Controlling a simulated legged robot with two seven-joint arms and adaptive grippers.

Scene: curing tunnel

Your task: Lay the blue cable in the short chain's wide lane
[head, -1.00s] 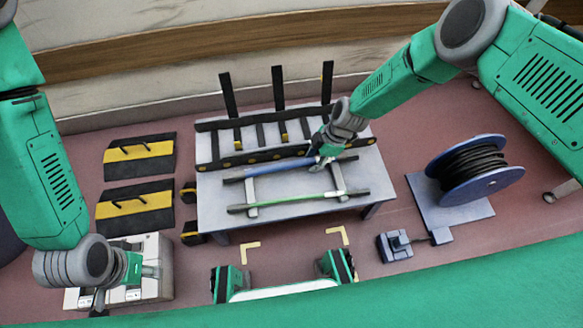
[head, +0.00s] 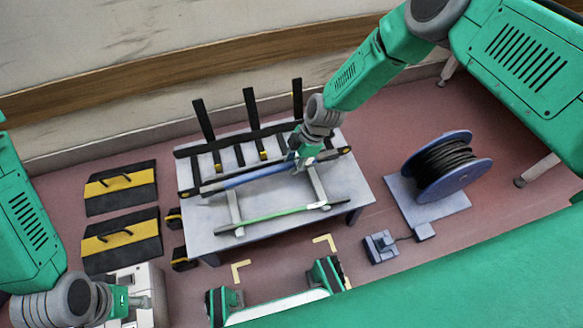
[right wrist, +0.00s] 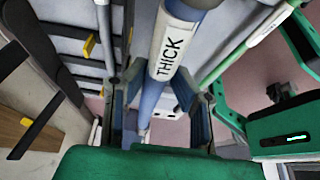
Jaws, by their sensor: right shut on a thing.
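The blue cable (head: 240,180) has black ends and runs lengthwise between the black chain and the low rack. It seems to hang above the table; its height is hard to judge. My right gripper (head: 303,160) is shut on it right of its middle. In the right wrist view the blue cable (right wrist: 160,95), labelled THICK, passes between the fingers (right wrist: 160,112). The black chain (head: 240,136), with several crossbars and tall uprights, lies behind it; lane widths are unclear. The green cable (head: 275,214) rests on the rack in front. My left gripper (head: 138,301) is at lower left; its jaws are unclear.
The grey table (head: 205,228) carries chain and rack. A cable reel (head: 440,168) stands to the right, with a small grey device (head: 381,246) before it. Two black-and-yellow panels (head: 120,188) and (head: 120,240) lie left. A white box (head: 150,280) is near my left gripper.

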